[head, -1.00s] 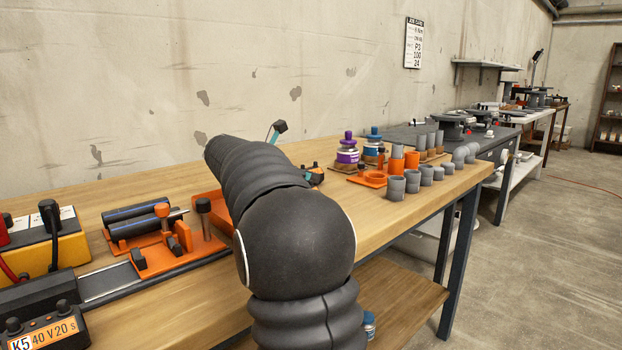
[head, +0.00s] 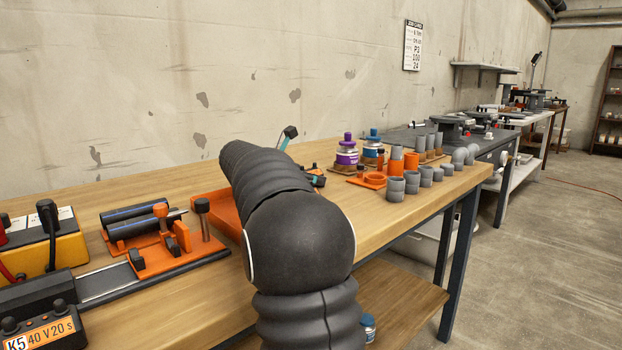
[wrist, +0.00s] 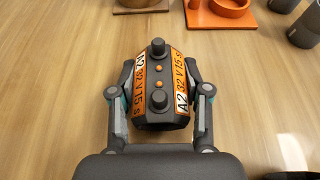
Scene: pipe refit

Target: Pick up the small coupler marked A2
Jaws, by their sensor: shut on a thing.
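The small coupler marked A2 (wrist: 160,85) is a dark grey sleeve with orange labels reading "A2 32 V 15 s", two dark terminal posts and small orange dots. In the wrist view it sits between the fingers of my gripper (wrist: 160,92), which is shut on it from both sides. I cannot tell whether it touches the bench or hangs just above it. In the head view my arm hides most of the gripper, and only a small part of the coupler (head: 318,180) shows beside the arm.
The wooden bench (wrist: 60,110) is clear around the coupler. Beyond it are an orange holder (wrist: 222,10), grey sockets (head: 396,188) and purple- and blue-capped cans (head: 347,157). At left are an orange pipe clamp (head: 180,254) and a yellow box (head: 62,250).

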